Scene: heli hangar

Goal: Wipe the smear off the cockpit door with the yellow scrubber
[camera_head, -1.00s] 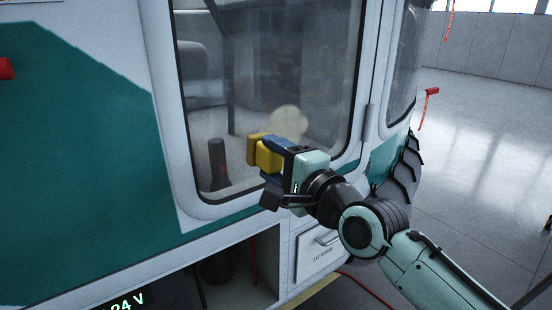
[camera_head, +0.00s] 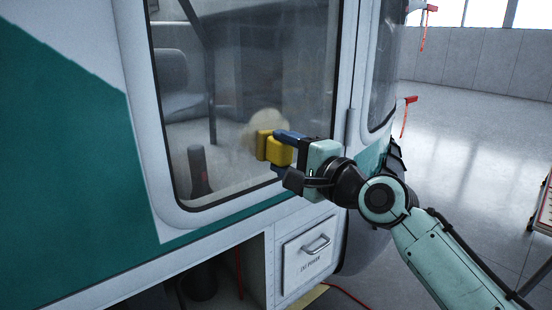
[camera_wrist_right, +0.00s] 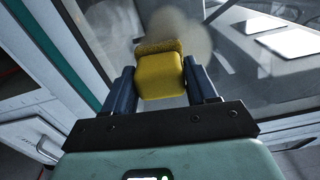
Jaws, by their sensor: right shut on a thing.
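The yellow scrubber (camera_head: 275,149) is held between the blue fingers of my right gripper (camera_head: 286,150), in front of the cockpit door window. In the right wrist view the scrubber (camera_wrist_right: 160,74) sits between both fingers of the gripper (camera_wrist_right: 163,88), its textured pad facing the glass. The smear (camera_head: 264,124) is a pale beige round patch on the lower part of the window of the cockpit door (camera_head: 345,100). The scrubber overlaps the smear's lower part in the head view; I cannot tell whether it touches the glass. The smear (camera_wrist_right: 180,30) also shows beyond the scrubber. My left gripper is not in view.
Below the door is a drawer front with a handle (camera_head: 316,245), beside an open dark compartment (camera_head: 225,280). Red ribbon tags (camera_head: 407,115) hang at the right. Open hangar floor (camera_head: 470,150) lies to the right, with a cart at the far right edge.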

